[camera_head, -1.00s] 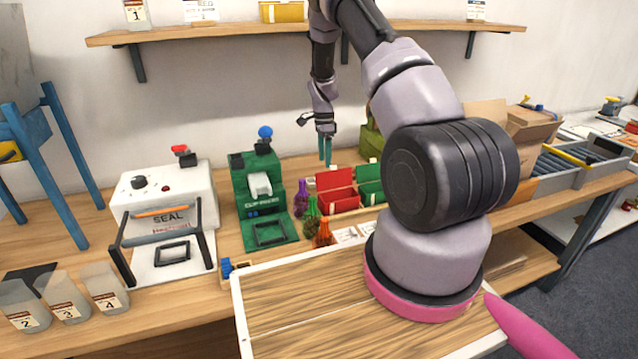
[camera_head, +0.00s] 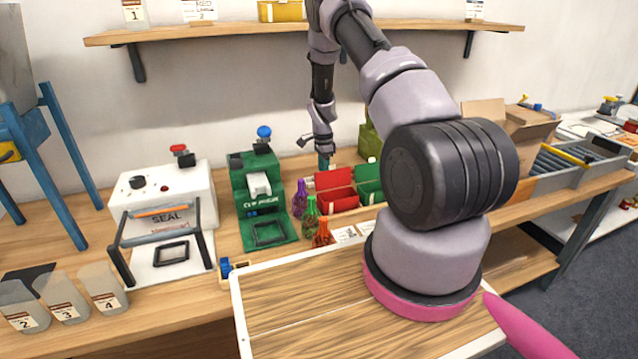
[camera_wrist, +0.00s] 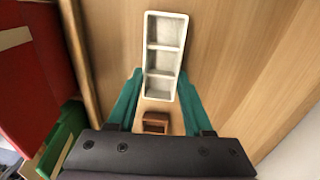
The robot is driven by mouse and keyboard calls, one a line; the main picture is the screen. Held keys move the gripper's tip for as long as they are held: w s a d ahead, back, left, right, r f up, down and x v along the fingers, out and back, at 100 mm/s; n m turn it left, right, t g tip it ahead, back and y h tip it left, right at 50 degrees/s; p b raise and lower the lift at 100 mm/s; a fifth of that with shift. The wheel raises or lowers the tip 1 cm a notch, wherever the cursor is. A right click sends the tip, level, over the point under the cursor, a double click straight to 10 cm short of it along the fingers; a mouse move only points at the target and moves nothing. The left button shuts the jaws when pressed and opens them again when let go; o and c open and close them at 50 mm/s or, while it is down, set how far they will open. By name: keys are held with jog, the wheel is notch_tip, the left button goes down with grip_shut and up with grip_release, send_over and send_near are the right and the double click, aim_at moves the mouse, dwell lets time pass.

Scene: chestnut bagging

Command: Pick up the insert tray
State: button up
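A white insert tray (camera_wrist: 184,60) with three compartments in a row shows in the wrist view, lying on the wood surface. My gripper (camera_wrist: 160,76) is open, with one teal finger on each side of the tray's near end in the picture. I see gaps between the fingers and the tray, and cannot tell the height between them. A small brown box-like piece (camera_wrist: 155,122) shows between the fingers, nearer the palm. In the head view my gripper (camera_head: 323,161) points down behind the red bin (camera_head: 335,187), which hides the tray there.
Green bins (camera_head: 368,178) stand beside the red one. Purple, green and orange bags (camera_head: 322,234) stand in front of them. The green clip press (camera_head: 258,190) and white sealer (camera_head: 160,195) are to the left. A shelf (camera_head: 300,32) hangs above.

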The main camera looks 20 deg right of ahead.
grip_shut()
